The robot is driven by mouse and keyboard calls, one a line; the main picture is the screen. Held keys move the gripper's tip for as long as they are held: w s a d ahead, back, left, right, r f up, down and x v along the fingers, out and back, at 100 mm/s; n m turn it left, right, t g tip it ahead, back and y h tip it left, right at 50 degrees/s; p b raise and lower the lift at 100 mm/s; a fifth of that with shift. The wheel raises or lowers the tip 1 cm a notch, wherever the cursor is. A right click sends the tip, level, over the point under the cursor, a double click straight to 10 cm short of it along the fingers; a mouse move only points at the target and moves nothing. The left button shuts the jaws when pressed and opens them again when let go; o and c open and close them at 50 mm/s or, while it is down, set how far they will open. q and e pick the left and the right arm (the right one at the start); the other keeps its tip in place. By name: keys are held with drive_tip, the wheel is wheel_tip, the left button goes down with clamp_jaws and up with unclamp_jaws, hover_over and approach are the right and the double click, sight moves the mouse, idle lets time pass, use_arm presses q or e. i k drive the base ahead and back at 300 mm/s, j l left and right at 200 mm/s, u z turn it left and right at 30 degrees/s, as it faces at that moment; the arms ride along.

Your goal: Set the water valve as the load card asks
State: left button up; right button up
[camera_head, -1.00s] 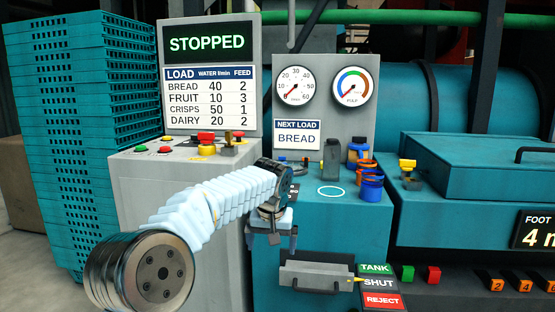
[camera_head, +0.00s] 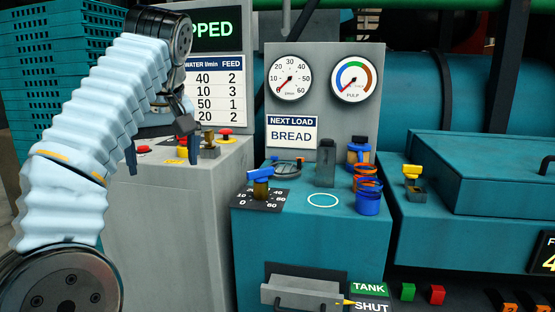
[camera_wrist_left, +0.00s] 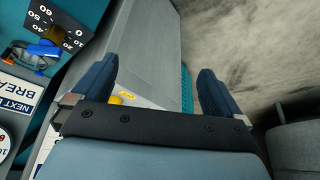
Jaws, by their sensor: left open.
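The water valve (camera_head: 261,184) has a blue handle on a brass stem, over a dark dial plate (camera_head: 245,199) marked up to 60. Its exact setting is too small to read. The valve's blue handle also shows at the left of the left wrist view (camera_wrist_left: 38,54). The load card (camera_head: 292,136) reads NEXT LOAD BREAD. The load table (camera_head: 214,92) shows water and feed figures; its load names are hidden by my arm. The flow gauge (camera_head: 290,78) has its needle near 0. My left gripper (camera_head: 158,142) is open and empty, left of the valve and apart from it.
A grey cabinet (camera_head: 175,225) with red and yellow buttons stands below my left gripper. Teal crates (camera_head: 50,80) are stacked far left.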

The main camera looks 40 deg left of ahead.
sight(261, 175)
drive_tip(key=i, duration=1)
